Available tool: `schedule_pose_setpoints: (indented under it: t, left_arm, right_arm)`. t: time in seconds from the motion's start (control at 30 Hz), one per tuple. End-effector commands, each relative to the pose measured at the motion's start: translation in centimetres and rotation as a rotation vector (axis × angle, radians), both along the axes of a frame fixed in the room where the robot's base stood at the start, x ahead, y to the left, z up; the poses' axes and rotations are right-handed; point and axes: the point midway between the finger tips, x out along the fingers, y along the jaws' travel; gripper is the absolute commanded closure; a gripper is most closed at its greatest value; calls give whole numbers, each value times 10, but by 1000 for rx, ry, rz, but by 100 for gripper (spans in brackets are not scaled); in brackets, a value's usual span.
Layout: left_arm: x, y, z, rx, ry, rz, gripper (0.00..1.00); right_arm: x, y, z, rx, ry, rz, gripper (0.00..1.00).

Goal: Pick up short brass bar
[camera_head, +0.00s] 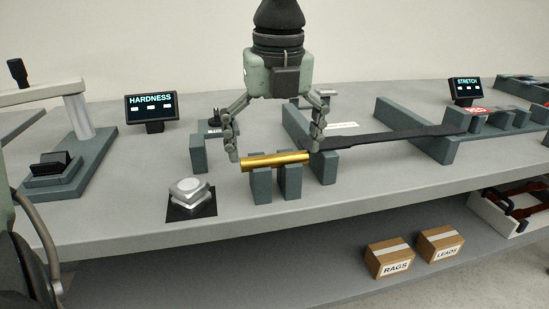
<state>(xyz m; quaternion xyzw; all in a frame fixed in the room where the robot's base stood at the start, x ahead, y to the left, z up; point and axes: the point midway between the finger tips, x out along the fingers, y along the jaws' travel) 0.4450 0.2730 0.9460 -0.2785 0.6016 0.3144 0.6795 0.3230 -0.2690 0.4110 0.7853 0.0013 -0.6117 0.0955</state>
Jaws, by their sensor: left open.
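The short brass bar (275,161) lies level across the grey slotted rest blocks (290,183) near the middle of the bench. My left gripper (275,153) points down over it with its fingers spread wide, one near each end of the bar. The fingertips are about level with the bar; I cannot tell whether they touch it. My right gripper is not in view.
A long dark bar (395,136) lies on rests just right of the brass bar. A silver block on a black pad (189,194) is in front on the left. The HARDNESS screen (151,106) and STRETCH screen (465,90) stand behind. Boxes (390,260) sit on the lower shelf.

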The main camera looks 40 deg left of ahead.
Motion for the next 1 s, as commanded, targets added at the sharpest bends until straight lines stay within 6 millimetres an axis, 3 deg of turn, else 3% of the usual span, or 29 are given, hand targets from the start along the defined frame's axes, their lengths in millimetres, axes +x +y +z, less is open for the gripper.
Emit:
schedule_pose_setpoints:
  t: [0.23,0.67,1.0]
  left_arm:
    - [0,0,-2,-1,-1,0,0]
    - [1,0,-1,-1,-2,0,52]
    - [1,0,4,0,-4,0,52]
  right_arm:
    - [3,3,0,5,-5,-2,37]
    - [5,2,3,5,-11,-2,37]
    - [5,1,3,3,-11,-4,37]
